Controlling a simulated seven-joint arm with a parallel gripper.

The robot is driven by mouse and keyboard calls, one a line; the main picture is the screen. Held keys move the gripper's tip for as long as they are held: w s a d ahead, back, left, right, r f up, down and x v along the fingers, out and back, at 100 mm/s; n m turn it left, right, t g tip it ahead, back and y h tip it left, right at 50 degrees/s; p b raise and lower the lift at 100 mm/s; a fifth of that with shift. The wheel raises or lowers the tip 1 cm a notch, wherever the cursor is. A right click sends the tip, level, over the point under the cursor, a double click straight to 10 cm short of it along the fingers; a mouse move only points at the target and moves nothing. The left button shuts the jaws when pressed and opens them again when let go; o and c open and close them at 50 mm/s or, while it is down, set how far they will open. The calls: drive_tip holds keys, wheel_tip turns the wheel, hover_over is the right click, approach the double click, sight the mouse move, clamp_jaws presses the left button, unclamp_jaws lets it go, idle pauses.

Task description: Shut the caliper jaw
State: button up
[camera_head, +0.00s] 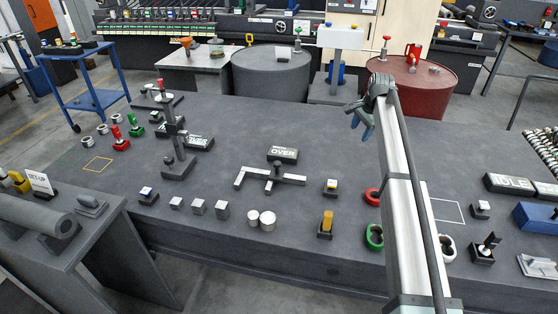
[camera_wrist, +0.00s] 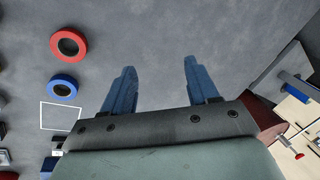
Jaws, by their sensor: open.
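The fixture is not in the wrist view.
A tall dark stand (camera_head: 176,140) rises left of the fixture. A red barrel (camera_head: 412,95) stands behind. Bench behind the OVER block is clear.

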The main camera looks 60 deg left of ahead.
drive_tip(key=s+a+r+n+h, duration=0.1)
drive_tip(key=s+a, duration=0.3)
drive_tip(key=s, duration=0.3)
drive_tip(key=s+a+n, duration=0.1)
drive_tip(key=s+a, duration=0.3)
drive_tip(key=s, duration=0.3)
drive_tip(key=n+h, duration=0.2)
drive_tip(key=n, duration=0.1)
approach(277, 162)
drive_tip(key=shift+g, duration=0.4)
drive_tip(key=f, duration=0.8)
drive_tip(key=shift+w+d+f, duration=0.1)
drive_tip(key=shift+w+f, duration=0.25)
drive_tip(key=shift+f, duration=0.05)
